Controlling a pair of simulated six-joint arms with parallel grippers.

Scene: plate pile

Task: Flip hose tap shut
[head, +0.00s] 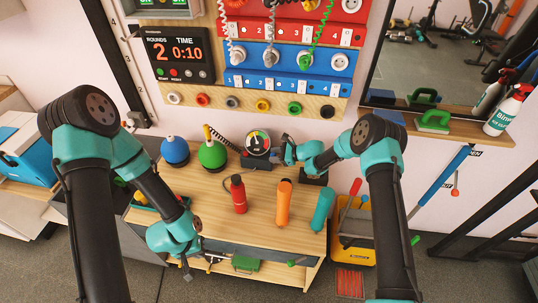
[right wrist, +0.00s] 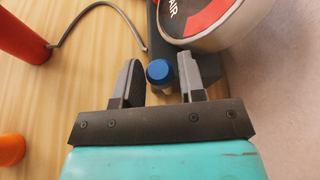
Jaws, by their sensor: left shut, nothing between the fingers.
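A round blue knob (right wrist: 159,71), which looks like the hose tap's handle, shows in the right wrist view beside the gauge base. My right gripper (right wrist: 165,82) is open, with one grey finger on each side of the knob. I cannot tell whether a finger touches it. In the head view my right gripper (head: 287,150) is at the back of the table, just right of the round gauge (head: 258,142); the tap is hidden there. A thin grey hose (right wrist: 85,22) runs towards the gauge base. My left gripper (head: 187,271) is shut and empty, low at the table's front left.
On the wooden table (head: 262,215) stand a red bottle (head: 239,195), an orange bottle (head: 284,204) and a teal bottle (head: 322,210). Blue (head: 174,150) and green (head: 211,155) round pumps stand at the back left. A yellow bin (head: 356,255) stands right of the table.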

